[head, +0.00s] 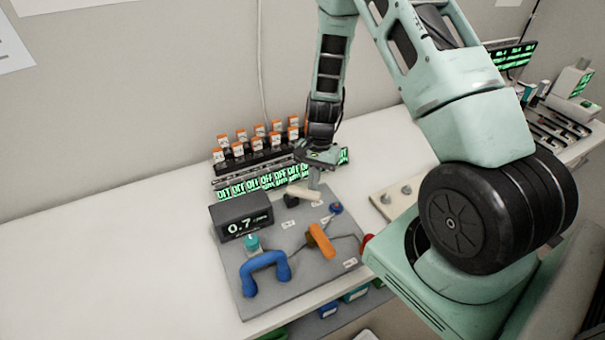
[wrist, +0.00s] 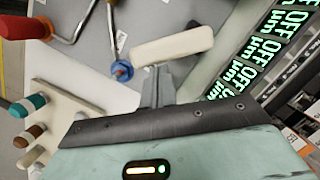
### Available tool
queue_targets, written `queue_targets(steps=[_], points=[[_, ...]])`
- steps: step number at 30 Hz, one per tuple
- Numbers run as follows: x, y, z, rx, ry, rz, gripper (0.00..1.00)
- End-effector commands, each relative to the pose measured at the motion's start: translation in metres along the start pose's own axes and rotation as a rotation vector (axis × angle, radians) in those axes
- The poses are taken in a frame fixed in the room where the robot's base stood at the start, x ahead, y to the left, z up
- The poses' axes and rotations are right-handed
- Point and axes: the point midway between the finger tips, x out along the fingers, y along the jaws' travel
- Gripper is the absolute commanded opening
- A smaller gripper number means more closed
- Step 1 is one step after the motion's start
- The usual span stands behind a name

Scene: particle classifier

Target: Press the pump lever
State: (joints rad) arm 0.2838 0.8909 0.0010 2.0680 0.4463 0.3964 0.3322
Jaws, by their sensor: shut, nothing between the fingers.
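A grey control panel (head: 285,255) lies on the white bench, with small labels too small to read, so I cannot tell for certain which part is the pump lever. A cream bar-shaped lever (head: 300,194) is at its back edge; it also shows in the wrist view (wrist: 172,46). My gripper (head: 315,183) points down right beside the cream lever's right end. In the wrist view my gripper's fingers (wrist: 157,88) are together and empty, with their tips close to the lever; I cannot tell whether they touch it.
The panel also carries a blue curved handle (head: 265,270), an orange lever (head: 320,240), a blue knob (head: 336,208) and a display (head: 241,216) reading 0.7. Behind stand orange-capped bottles (head: 260,130) and green OFF readouts (head: 260,184). A pegged board (head: 385,207) lies right. The bench's left is clear.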

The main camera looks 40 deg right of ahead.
Motion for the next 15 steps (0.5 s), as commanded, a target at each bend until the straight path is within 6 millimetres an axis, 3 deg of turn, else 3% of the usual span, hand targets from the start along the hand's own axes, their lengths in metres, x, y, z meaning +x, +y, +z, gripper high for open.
queue_targets(steps=[15], points=[[0.009,0.01,0.025,0.462,-0.001,-0.116,0.0]])
